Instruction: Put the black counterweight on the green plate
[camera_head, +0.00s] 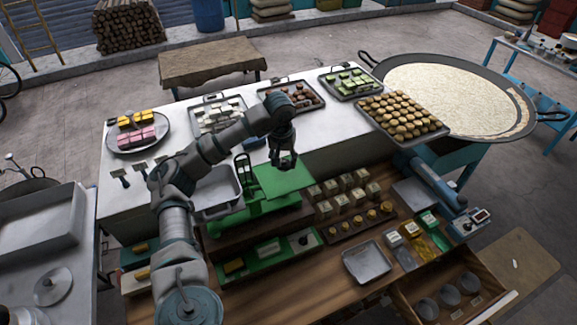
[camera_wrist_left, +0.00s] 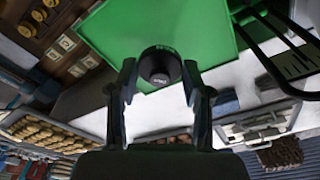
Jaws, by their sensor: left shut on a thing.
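My left gripper (camera_head: 286,162) is over the green plate (camera_head: 296,182) of the green scale in the head view. In the left wrist view, its fingers (camera_wrist_left: 160,72) are shut on the black counterweight (camera_wrist_left: 159,64), a short dark round piece. The green plate (camera_wrist_left: 125,28) lies right behind the counterweight in that view. I cannot tell whether the counterweight touches the plate or hangs just above it. In the head view the gripper mostly hides the counterweight. My right gripper is not in view.
A grey metal pan (camera_head: 217,196) stands left of the plate. Rows of small blocks (camera_head: 345,190) and brass weights sit to its right. Behind are trays of sweets, including round brown ones (camera_head: 400,115). An empty metal tray (camera_head: 367,262) lies in front on the wooden table.

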